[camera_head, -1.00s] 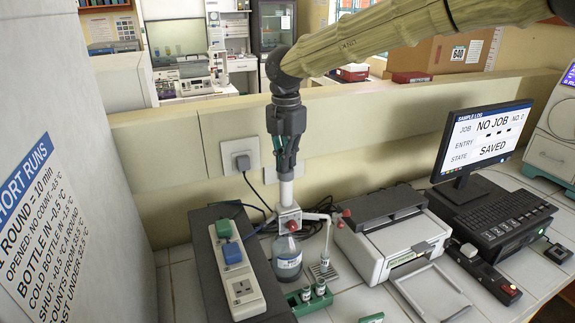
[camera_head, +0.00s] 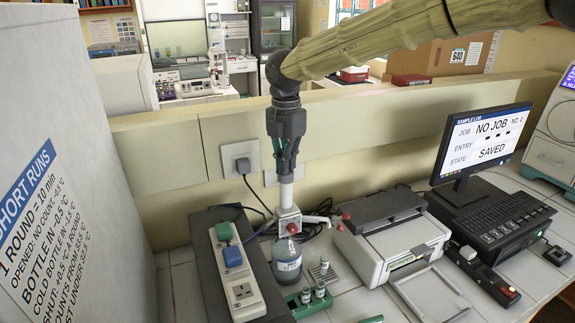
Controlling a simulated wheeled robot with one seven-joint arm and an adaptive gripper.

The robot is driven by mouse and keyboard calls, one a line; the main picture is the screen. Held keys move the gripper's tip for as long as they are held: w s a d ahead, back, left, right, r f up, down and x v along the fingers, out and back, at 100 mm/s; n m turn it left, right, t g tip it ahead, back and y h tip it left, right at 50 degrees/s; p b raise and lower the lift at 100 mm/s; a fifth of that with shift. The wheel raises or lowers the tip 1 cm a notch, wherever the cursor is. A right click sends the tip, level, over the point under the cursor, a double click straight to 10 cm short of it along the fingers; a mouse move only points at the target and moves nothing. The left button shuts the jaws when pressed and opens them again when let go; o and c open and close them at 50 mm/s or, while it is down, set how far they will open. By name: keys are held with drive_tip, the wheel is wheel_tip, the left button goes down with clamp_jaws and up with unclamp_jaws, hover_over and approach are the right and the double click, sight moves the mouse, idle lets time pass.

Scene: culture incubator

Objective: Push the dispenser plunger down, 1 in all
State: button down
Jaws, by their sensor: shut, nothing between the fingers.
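The bottle (camera_head: 288,262) with the dispenser on top stands on the bench between the power strip and the printer-like box. Its white plunger (camera_head: 286,194) is upright above the pump block (camera_head: 289,222), which has a red knob. A white spout (camera_head: 316,219) reaches right from the block. My gripper (camera_head: 286,174) points straight down with its fingers together, empty, right over the plunger top. The tips appear to touch the plunger; any small gap is too small to tell.
A green rack (camera_head: 300,310) with small vials stands in front of the bottle, beside a small slotted plate (camera_head: 324,274). A power strip (camera_head: 237,270) lies left, a grey box device (camera_head: 392,240) right. The monitor (camera_head: 484,140) reads "NO JOB" and "SAVED".

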drive_tip(key=shift+r+p, duration=1.05)
drive_tip(key=shift+r, duration=0.4)
drive_tip(key=shift+r, duration=0.15)
wheel_tip(320, 180, up, 6)
drive_tip(key=p, duration=0.4)
drive_tip(key=shift+p, duration=0.4)
drive_tip(key=shift+d+f, duration=0.1)
drive_tip(key=shift+f, duration=0.1)
